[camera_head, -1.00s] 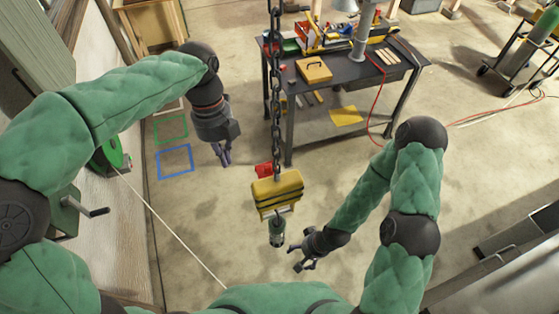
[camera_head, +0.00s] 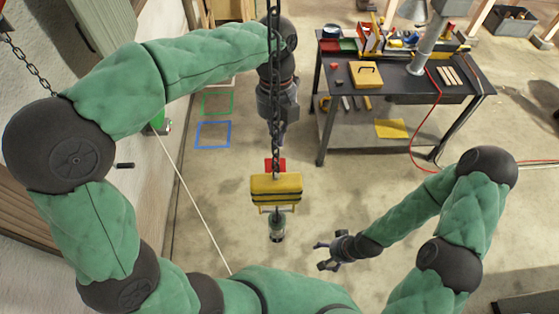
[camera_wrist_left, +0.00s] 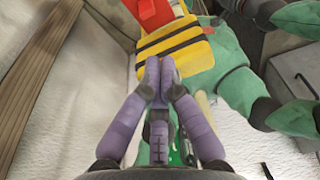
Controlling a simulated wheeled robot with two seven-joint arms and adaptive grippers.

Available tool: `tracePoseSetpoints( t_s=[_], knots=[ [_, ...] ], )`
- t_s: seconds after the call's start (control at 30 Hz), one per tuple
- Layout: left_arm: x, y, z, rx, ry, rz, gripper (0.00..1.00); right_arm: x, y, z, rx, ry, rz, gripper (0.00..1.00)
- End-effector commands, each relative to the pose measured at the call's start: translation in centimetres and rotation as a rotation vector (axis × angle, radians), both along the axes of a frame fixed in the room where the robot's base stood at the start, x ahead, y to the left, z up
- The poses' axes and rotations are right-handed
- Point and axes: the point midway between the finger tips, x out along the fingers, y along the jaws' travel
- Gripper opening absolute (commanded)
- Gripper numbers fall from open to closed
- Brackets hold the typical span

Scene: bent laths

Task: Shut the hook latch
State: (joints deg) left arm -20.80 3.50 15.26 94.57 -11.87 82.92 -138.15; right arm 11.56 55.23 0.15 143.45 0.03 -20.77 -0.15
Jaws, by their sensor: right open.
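A yellow hook block (camera_head: 262,189) with dark stripes hangs on a chain (camera_head: 276,110) in the middle of the head view. A grey metal hook part (camera_head: 278,230) hangs under it; its latch is too small to make out. A red part (camera_head: 275,164) shows at the block. My left gripper (camera_head: 277,141) is by the chain, beyond the block in the picture. In the left wrist view its purple fingers (camera_wrist_left: 160,68) are together and empty, with the yellow block (camera_wrist_left: 190,55) behind the tips. My right gripper (camera_head: 323,256) is open and empty, right of and below the hook.
Green (camera_head: 218,103) and blue (camera_head: 213,135) squares mark the floor on the left. A pale line (camera_head: 195,200) runs down the left. The floor around the hook is clear.

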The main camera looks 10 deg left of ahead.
Motion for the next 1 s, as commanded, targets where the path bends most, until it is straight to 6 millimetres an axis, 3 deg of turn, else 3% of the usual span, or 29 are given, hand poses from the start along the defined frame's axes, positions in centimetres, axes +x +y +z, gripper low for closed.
tracePoseSetpoints(
  t_s=[0.17, 0.6, 1.0],
  knots=[
    [-0.3, -0.1, -1.5, 0.002, 0.004, -0.001, 0.00, 0.0, 0.0, 0.1, 0.000, 0.000, -0.001, 0.81],
    [-1.6, -0.5, -8.2, 0.001, 0.004, 0.000, 0.00, 0.0, 0.0, 0.7, 0.000, -0.001, -0.001, 0.81],
    [-1.8, -0.5, -9.8, 0.000, 0.000, 0.000, 0.00, 0.0, 0.0, 0.8, 0.000, -0.001, -0.001, 0.81]
  ],
)
